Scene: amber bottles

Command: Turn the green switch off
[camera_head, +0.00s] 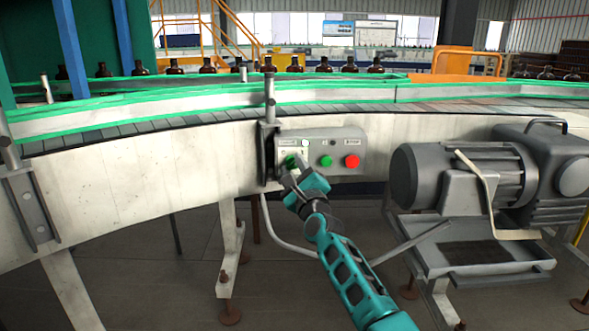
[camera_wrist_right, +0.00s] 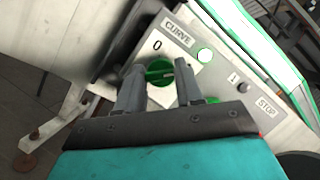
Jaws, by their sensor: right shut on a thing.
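The green switch (camera_head: 290,160) is a round rotary knob on the left part of the grey control box (camera_head: 338,141), on the side of the conveyor. In the right wrist view the switch (camera_wrist_right: 160,66) shows between my two fingers, below the labels "CURVE" and "0". Its raised handle lies nearly level in that picture. My right gripper (camera_head: 297,172) reaches up to the box from the lower right and is shut on the switch. Its fingers (camera_wrist_right: 160,78) also show in the wrist view and hide part of the knob's edges. My left gripper is not in view.
Right of the switch are a green button (camera_head: 326,161) and a red button (camera_head: 352,161). A bright lamp (camera_wrist_right: 205,55) sits above. A dark bracket (camera_head: 268,150) stands close left of the box. A grey motor (camera_head: 465,175) is to the right. Amber bottles (camera_head: 208,66) line the conveyor.

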